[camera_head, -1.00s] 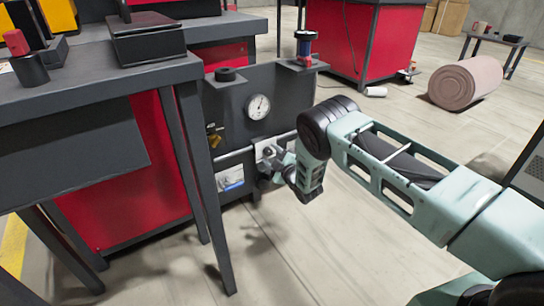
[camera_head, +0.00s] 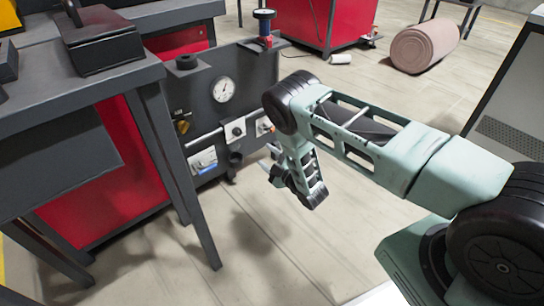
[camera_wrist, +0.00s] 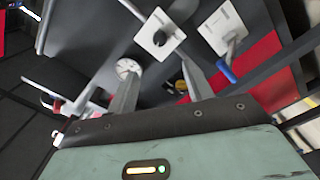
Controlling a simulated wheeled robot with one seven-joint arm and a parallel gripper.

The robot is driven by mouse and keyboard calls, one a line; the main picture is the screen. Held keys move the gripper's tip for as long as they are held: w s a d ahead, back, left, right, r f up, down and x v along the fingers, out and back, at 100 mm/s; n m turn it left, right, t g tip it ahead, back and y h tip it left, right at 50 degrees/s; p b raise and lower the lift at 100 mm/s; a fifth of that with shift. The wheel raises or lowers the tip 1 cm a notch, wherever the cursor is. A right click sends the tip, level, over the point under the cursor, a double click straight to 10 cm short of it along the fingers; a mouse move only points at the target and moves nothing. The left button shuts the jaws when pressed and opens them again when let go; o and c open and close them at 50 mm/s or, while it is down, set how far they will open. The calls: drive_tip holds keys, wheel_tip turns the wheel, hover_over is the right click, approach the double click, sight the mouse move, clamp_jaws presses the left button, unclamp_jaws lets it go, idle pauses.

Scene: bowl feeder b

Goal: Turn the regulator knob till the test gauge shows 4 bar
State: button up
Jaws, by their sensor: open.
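A round white-faced gauge (camera_head: 223,89) is on the dark upright panel; its reading is too small to make out. It also shows in the wrist view (camera_wrist: 128,69). A yellow-and-black knob (camera_head: 183,126) sits below left of it, and shows in the wrist view (camera_wrist: 181,86). I cannot tell which knob is the regulator's. My gripper (camera_wrist: 163,70) is open and empty, apart from the panel; its fingers are partly hidden in the head view.
A blue-handled lever (camera_wrist: 226,71) is on the panel. A dark workbench (camera_head: 60,95) with a black box stands left. Floor in front is clear.

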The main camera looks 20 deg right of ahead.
drive_tip(key=shift+v, duration=1.05)
